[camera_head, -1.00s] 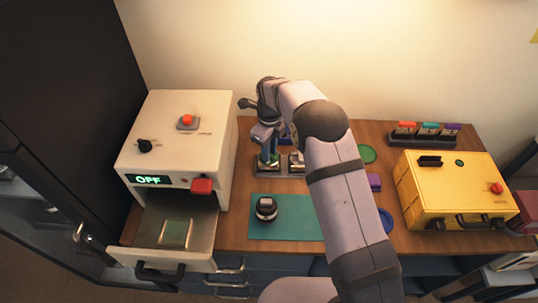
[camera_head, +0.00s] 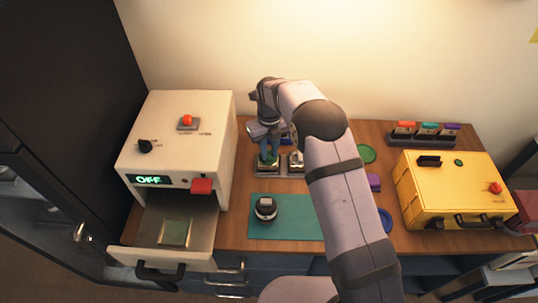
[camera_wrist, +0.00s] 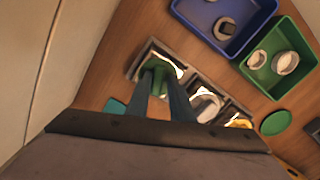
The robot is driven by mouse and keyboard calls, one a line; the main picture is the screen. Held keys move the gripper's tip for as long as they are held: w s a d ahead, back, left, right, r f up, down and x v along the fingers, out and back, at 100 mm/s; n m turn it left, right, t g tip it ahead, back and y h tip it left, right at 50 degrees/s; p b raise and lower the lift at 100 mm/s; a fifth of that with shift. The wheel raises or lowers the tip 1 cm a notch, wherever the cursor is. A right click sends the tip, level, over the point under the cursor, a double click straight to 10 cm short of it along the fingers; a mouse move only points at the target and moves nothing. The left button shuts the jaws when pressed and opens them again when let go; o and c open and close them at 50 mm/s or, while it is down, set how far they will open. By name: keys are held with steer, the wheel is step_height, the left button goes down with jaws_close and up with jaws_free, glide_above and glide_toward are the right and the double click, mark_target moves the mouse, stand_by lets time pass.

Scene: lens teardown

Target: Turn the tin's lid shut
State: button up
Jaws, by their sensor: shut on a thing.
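My gripper (camera_head: 268,157) points down over the left slot of a metal holder on the bench. In the wrist view its two fingers (camera_wrist: 161,74) are shut on a green lid (camera_wrist: 157,65). The lid sits in the holder's left square slot (camera_wrist: 137,70). The tin under the lid is mostly hidden by the lid and fingers. I cannot tell how far the lid is turned.
Beside the lid, the holder has a pale round part (camera_wrist: 205,106) and a yellow part (camera_wrist: 240,122). Blue (camera_wrist: 262,30) and green (camera_wrist: 302,46) bins stand close behind. A white machine (camera_head: 180,125) stands left, a yellow case (camera_head: 455,185) right. A dark part (camera_head: 265,208) sits on the teal mat (camera_head: 290,230).

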mark_target(269, 154)
steer(key=o, duration=0.6)
steer(key=shift+s+a+f, duration=0.1)
steer(key=shift+s+f, duration=0.5)
steer(key=shift+f, duration=0.35)
steer(key=shift+w+r, duration=0.1)
steer(key=shift+r, duration=0.05)
steer(key=shift+w+r+g+p, duration=0.15)
steer(key=shift+r+p, duration=0.4)
steer(key=shift+r, duration=0.05)
steer(key=shift+w+r+g+p, duration=0.15)
steer(key=shift+r+p, duration=0.4)
steer(key=shift+w+r+p, duration=0.1)
steer(key=shift+r+p, duration=1.6)
steer(key=shift+r, duration=1.1)
step_height(269, 154, up, 6)
steer(key=p, duration=0.4)
